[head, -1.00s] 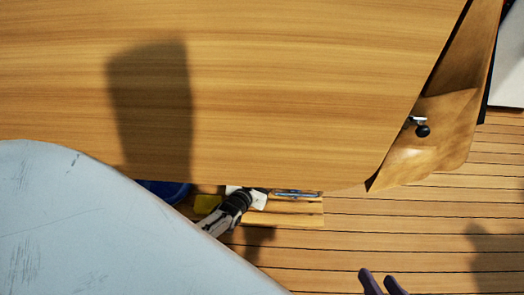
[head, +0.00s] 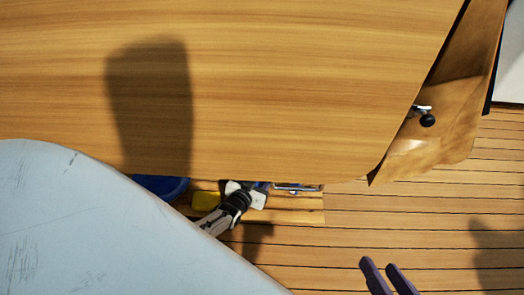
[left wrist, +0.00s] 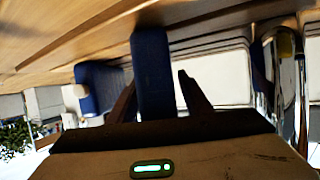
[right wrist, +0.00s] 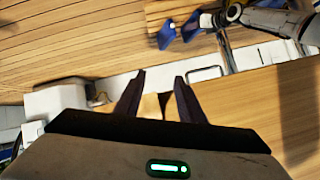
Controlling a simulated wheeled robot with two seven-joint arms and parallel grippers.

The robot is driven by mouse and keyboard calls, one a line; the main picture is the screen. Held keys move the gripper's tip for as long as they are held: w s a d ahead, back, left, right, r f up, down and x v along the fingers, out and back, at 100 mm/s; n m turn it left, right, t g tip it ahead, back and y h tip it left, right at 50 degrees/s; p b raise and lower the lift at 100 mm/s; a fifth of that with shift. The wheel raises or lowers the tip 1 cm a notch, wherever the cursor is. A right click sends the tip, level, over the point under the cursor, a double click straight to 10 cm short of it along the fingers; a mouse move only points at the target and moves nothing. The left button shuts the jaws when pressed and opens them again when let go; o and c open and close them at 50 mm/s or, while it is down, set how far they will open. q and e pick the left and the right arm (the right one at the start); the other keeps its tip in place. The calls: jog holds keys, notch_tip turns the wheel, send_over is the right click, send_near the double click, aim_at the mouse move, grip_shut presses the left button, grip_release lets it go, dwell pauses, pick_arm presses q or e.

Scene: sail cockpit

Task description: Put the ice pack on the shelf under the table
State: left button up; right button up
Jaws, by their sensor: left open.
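The wooden table (head: 290,90) fills most of the head view. Below its near edge a slatted wooden shelf (head: 300,216) shows, partly hidden under the table. My left gripper (head: 264,187) reaches in at this edge, and its tips are partly hidden. In the left wrist view a blue slab (left wrist: 152,75), which looks like the ice pack, lies between the open fingers; I cannot tell whether it touches them. In the right wrist view two blue pieces (right wrist: 178,30) show at the left gripper's end. My right gripper (head: 385,268) is open and empty, over the deck, away from the shelf.
A blue round container (head: 160,187) and a yellow item (head: 206,199) sit near the left gripper under the table edge. A metal rail (head: 298,188) runs by the shelf. A black knob (head: 427,121) sticks out at the table's right. The deck (head: 430,215) at right is clear.

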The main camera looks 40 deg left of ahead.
pick_arm(q)
jog(key=shift+r, duration=0.1)
jog(key=shift+s+r, duration=0.1)
jog(key=shift+r, duration=0.1)
jog(key=p+v, duration=0.6)
jog(key=v, duration=0.1)
jog(key=shift+r, duration=0.3)
jog(key=p+v, duration=0.2)
jog(key=v, duration=0.1)
jog(key=p+v, duration=0.1)
jog(key=shift+s+f, duration=0.2)
jog(key=shift+s, duration=0.15)
pick_arm(e)
jog(key=s+d+f+g+h, duration=0.1)
jog(key=d+f+h, duration=0.2)
jog(key=d, duration=0.2)
jog(key=shift+s+f, duration=0.2)
jog(key=shift+f, duration=0.05)
jog(key=shift+a, duration=0.1)
